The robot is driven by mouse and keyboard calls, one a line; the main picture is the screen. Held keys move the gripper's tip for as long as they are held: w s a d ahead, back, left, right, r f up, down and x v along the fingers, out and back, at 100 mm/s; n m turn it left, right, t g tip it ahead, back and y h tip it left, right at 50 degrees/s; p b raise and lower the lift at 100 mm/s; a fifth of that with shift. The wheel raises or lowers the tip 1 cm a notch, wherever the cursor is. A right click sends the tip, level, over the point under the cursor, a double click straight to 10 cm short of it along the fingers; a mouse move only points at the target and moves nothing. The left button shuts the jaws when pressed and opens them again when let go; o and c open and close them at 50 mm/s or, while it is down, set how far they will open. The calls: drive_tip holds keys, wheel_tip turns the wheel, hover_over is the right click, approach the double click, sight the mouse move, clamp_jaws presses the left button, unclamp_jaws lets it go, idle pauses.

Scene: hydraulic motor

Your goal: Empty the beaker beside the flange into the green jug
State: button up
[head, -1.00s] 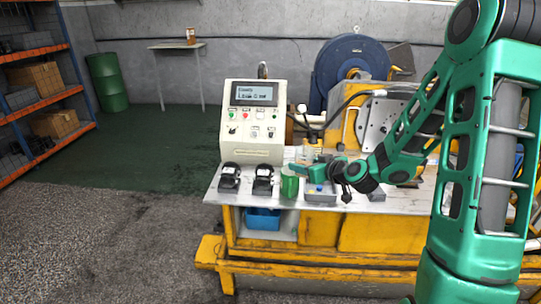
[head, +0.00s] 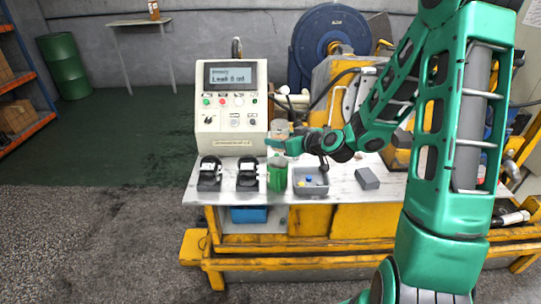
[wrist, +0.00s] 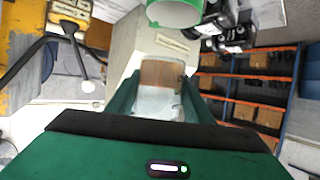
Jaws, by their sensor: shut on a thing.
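My gripper (head: 277,143) is shut on the clear beaker (head: 279,129) and holds it above the bench. In the wrist view the beaker (wrist: 162,76) is between my two fingers, with brown liquid in it. The beaker looks about upright. The green jug (head: 277,180) stands on the bench below my gripper in the head view. In the wrist view the jug's open round mouth (wrist: 174,12) is at the top edge, apart from the beaker. I cannot pick out the flange for certain.
A grey tray (head: 309,184) with small coloured parts sits right of the jug. Two black devices (head: 210,173) stand to its left. The control box (head: 231,108) rises behind. A grey block (head: 367,178) lies further right. The bench's front left corner is clear.

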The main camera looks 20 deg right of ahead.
drive_tip(key=s+a+f+m+g+y, duration=0.2)
drive_tip(key=s+a+f+y, duration=0.1)
drive_tip(key=a+f+y, duration=0.2)
drive_tip(key=shift+a+y, duration=0.9)
drive_tip(key=shift+y, duration=0.5)
drive_tip(key=shift+m, duration=0.4)
drive_tip(key=shift+f+m+y, duration=0.1)
drive_tip(key=shift+m+y, duration=0.3)
drive_tip(key=shift+m, duration=0.1)
